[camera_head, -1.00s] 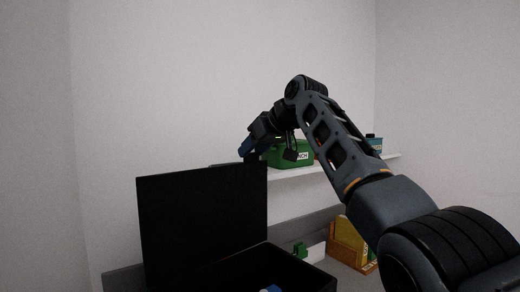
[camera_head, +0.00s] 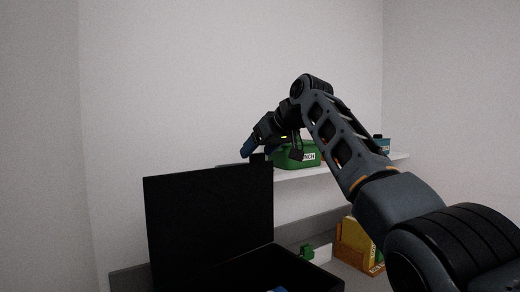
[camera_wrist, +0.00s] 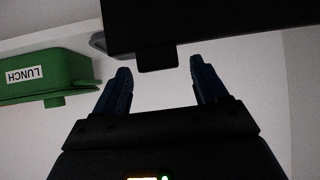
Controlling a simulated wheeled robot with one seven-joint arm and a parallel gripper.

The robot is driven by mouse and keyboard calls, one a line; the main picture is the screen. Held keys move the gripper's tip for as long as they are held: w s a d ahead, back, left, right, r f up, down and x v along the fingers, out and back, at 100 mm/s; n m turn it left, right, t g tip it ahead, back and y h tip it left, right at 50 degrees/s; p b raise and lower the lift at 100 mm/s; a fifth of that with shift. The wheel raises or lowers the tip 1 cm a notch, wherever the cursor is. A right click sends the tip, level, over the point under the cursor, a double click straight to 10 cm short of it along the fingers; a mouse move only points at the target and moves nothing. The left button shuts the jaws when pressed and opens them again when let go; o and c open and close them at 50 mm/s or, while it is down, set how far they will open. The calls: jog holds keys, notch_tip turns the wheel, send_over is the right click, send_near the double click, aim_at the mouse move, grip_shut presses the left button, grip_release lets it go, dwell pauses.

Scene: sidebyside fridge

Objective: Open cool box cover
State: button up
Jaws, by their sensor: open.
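The black cool box (camera_head: 300,274) stands at the bottom of the head view with its cover (camera_head: 208,225) raised upright at the back left. A small tab (camera_head: 259,160) sticks up from the cover's top right corner. My gripper (camera_head: 247,149) is just above and behind that tab in the head view. In the wrist view the blue fingers of my gripper (camera_wrist: 158,78) are spread apart with nothing between them. The cover's edge (camera_wrist: 225,22) and its tab (camera_wrist: 157,57) show just beyond the fingertips; I cannot tell whether they touch.
A green lunch box (camera_head: 296,154) sits on a white shelf (camera_head: 340,168) behind the cool box, and shows left of my fingers in the wrist view (camera_wrist: 40,75). A teal container (camera_head: 382,145) is further right. A yellow-orange item (camera_head: 358,245) and a green object (camera_head: 307,251) stand below.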

jog(key=b+v, duration=0.2)
jog(key=v, duration=0.5)
jog(key=shift+s+d+r, duration=0.2)
jog(key=shift+s+r, duration=0.05)
jog(key=shift+d, duration=0.1)
